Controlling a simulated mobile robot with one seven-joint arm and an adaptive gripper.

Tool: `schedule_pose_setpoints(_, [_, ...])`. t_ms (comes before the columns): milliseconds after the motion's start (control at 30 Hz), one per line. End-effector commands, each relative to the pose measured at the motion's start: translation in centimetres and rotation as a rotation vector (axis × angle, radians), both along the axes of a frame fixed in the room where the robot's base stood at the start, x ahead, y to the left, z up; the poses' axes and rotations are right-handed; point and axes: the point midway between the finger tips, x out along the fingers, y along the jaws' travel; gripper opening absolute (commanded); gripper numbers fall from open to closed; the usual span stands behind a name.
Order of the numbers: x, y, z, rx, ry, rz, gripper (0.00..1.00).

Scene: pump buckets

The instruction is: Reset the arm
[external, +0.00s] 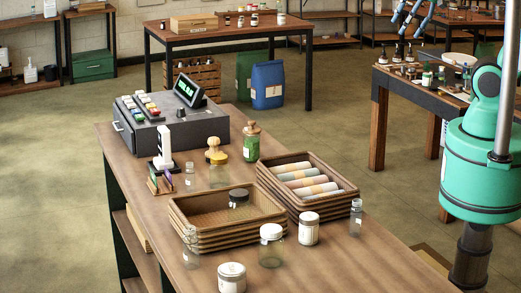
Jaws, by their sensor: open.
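My teal arm (482,160) stands at the right edge on a dark base, and its upper part runs out of the top right of the picture. My gripper (408,34) shows small at the top right, with light blue linkages hanging down and cut off by the top edge. Its fingers are spread apart, and I see nothing held between them. It appears above or in front of small bottles (398,54) on the right table (378,74); I cannot tell its height or whether it touches them.
The front wooden counter (345,265) holds a cash register (172,130), two woven trays (180,218) (345,193), and several jars. Another table (215,34) stands behind with a blue container (267,85) below it. A grey pole (508,80) rises at right. Floor between is clear.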

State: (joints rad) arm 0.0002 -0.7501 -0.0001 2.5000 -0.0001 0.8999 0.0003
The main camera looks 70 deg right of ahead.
Motion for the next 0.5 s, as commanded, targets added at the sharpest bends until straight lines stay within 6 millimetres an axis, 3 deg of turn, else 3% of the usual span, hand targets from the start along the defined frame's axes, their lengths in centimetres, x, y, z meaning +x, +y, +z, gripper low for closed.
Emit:
schedule_pose_setpoints(33, [0.0, 0.0, -1.3, 0.000, 0.000, 0.000, 0.68])
schedule_pose_setpoints(500, [0.0, 0.0, -9.9, 0.000, 0.000, 0.000, 0.68])
